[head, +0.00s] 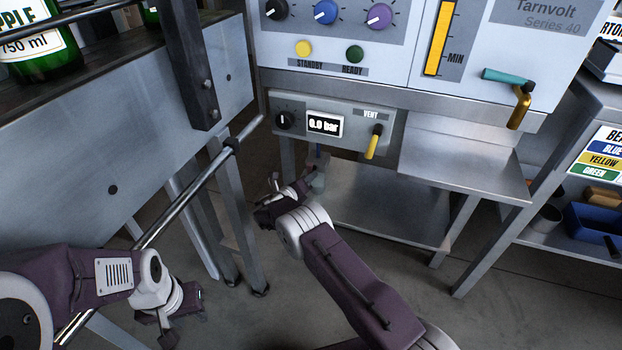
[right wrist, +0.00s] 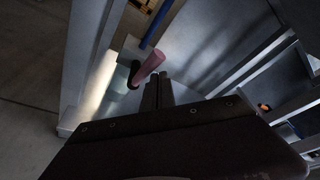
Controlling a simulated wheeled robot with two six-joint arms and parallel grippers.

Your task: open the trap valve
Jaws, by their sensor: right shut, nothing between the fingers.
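Under the vent panel, a blue tube and a cloudy translucent cup (head: 318,180) hang, partly hidden by my right gripper (head: 290,190).
The vent panel (head: 290,105) shows 0.0 bar and has a yellow vent lever (head: 373,142). A teal-handled brass valve (head: 518,95) is higher right. A metal shelf (head: 390,212) lies below. A conveyor frame (head: 120,140) with a rail blocks the left; a rack stands right.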

